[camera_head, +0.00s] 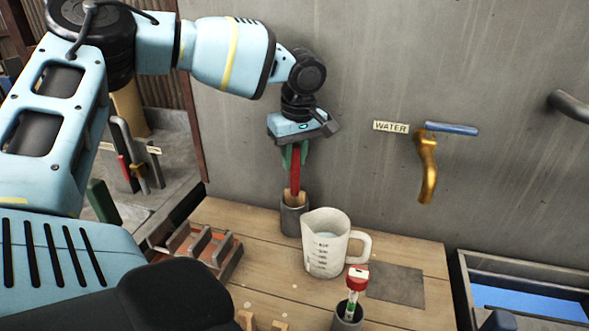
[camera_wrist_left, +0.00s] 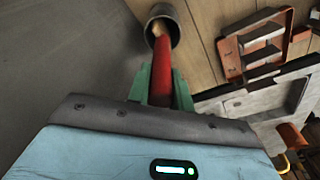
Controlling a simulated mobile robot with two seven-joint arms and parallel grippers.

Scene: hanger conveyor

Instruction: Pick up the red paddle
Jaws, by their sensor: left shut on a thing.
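The red paddle (camera_head: 295,168) stands roughly upright in a dark grey cup (camera_head: 292,219) near the wall end of the wooden table. Its lower, wood-coloured part is inside the cup, where its end is hidden. My left gripper (camera_head: 293,156) comes from above, its green fingers shut on the red part. In the left wrist view the red paddle (camera_wrist_left: 162,62) runs from between the fingers of the left gripper (camera_wrist_left: 160,80) into the cup (camera_wrist_left: 172,20). My right gripper is not seen.
A white measuring jug (camera_head: 325,255) stands close to the right of the cup. A red-topped tool (camera_head: 355,285) stands in another cup (camera_head: 346,318) in front. A slotted rack (camera_head: 205,248) lies to the left. A brass tap (camera_head: 427,170) is on the wall, above a grey plate (camera_head: 396,284).

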